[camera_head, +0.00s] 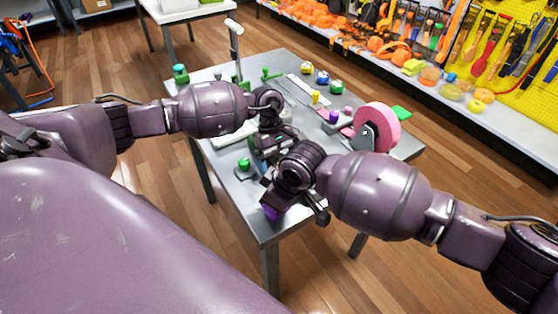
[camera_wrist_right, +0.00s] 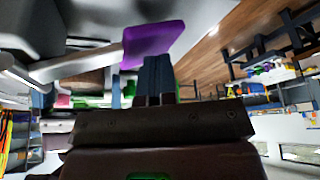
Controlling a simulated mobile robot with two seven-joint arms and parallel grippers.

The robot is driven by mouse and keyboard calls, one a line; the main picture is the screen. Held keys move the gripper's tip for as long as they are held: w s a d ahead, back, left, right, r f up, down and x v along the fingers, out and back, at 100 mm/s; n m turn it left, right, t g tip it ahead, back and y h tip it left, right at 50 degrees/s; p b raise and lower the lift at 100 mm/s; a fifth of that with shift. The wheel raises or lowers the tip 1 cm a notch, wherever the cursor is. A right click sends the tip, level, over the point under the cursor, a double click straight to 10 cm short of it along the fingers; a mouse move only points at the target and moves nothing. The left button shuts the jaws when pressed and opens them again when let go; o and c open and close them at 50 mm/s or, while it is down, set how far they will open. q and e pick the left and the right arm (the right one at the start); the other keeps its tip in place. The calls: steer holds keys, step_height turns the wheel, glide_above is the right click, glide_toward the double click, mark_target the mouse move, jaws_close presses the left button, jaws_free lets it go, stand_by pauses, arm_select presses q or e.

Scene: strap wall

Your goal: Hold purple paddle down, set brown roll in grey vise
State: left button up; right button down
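The purple paddle (camera_head: 270,212) shows as a small patch under my right gripper, at the table's near edge. In the right wrist view the purple paddle (camera_wrist_right: 152,42) sits on a grey arm, right at the tips of my right gripper (camera_wrist_right: 156,80). The fingers look closed together, with the paddle against their tips rather than between them. My left gripper (camera_head: 262,158) is over the middle of the table, mostly hidden by the wrists; its fingers cannot be made out. I cannot make out the brown roll or the grey vise; my arms cover that part of the table.
The grey table (camera_head: 225,185) holds a pink disc (camera_head: 377,127) on a stand at the right, a tall grey post (camera_head: 235,45) at the back, and several small green, yellow, blue and purple pieces. A shelf of orange tools (camera_head: 390,45) runs behind. Wooden floor surrounds the table.

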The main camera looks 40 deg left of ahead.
arm_select(q)
steer(key=shift+r, duration=0.1)
arm_select(e)
steer(key=shift+f, duration=0.1)
arm_select(q)
steer(key=shift+r, duration=3.4)
arm_select(e)
steer(key=shift+w+r+p, duration=0.15)
steer(key=shift+r+p, duration=1.1)
steer(key=shift+r, duration=0.55)
arm_select(q)
step_height(320, 180, up, 7)
steer(key=p, duration=0.2)
steer(key=shift+p, duration=0.35)
arm_select(e)
step_height(320, 180, up, 4)
steer(key=shift+f, duration=0.2)
arm_select(q)
steer(key=shift+w+r, duration=0.1)
arm_select(e)
steer(key=v, duration=1)
steer(key=shift+r, duration=0.4)
steer(key=shift+d, duration=0.15)
